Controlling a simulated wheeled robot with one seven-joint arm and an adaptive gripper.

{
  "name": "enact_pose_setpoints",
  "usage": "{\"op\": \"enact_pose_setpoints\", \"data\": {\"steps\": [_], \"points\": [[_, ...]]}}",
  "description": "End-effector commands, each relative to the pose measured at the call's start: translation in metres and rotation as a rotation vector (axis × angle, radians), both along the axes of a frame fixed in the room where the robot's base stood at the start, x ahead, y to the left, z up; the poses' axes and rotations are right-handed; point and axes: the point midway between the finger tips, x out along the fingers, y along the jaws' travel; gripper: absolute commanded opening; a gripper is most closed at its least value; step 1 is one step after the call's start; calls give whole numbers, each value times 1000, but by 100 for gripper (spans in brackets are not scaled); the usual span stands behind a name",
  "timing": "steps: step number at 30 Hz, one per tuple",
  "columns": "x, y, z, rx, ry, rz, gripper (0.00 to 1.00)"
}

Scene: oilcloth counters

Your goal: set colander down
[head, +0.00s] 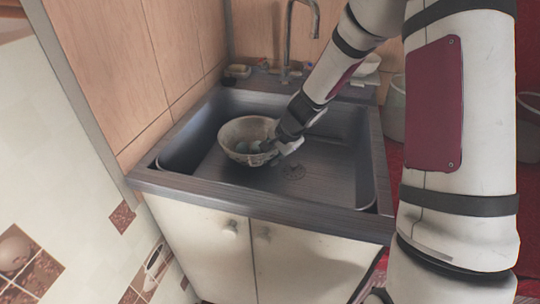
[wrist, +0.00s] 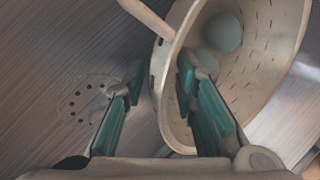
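The pale, worn colander (head: 232,146) is inside the sink basin, left of the drain. Whether its base rests flat on the basin floor is hard to tell. My gripper (head: 279,150) is at the colander's right rim. In the wrist view my gripper (wrist: 160,95) has its fingers apart, one outside the colander (wrist: 270,75) and one inside, with the wall between them. A gap shows between the outer finger and the wall. A pinkish handle sticks out from the rim at the top.
The metal sink (head: 325,180) has free floor around its drain (head: 293,171). A faucet (head: 289,45) stands behind it. A soap or sponge dish (head: 237,71) is at the back left. Pale containers (head: 395,110) stand on a red surface to the right.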

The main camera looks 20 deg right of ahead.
Motion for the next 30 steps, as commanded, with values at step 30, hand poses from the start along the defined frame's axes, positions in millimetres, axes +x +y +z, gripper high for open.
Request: {"op": "enact_pose_setpoints", "data": {"steps": [30], "points": [[-67, -3, 124, -27, -13, 111, 26]]}}
